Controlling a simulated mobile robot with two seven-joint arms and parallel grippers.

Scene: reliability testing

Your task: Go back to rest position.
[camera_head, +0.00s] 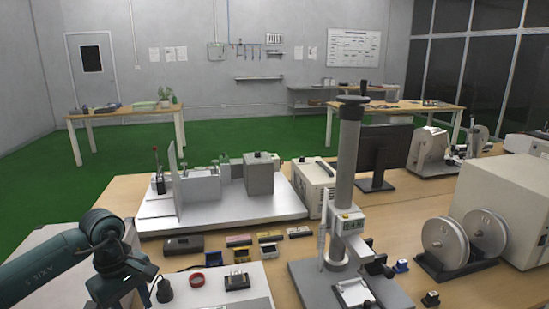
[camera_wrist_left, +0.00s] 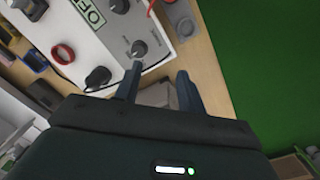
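My left arm comes in from the left edge of the head view, and its wrist and gripper (camera_head: 140,280) are over the near left part of the table, beside a light panel box (camera_head: 238,298). In the left wrist view the two dark fingers of my left gripper (camera_wrist_left: 158,85) stand apart with nothing held between them. One finger is close to a black knob (camera_wrist_left: 139,49) on the panel; I cannot tell if they touch. My right arm and gripper are in neither view.
A wooden table (camera_head: 120,190) carries a press stand (camera_head: 347,170), a monitor (camera_head: 384,155), a grey fixture on a plate (camera_head: 215,190) and a machine with two reels (camera_head: 445,243). A red ring (camera_head: 197,280) lies on the panel. Green floor (camera_head: 50,165) lies open behind.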

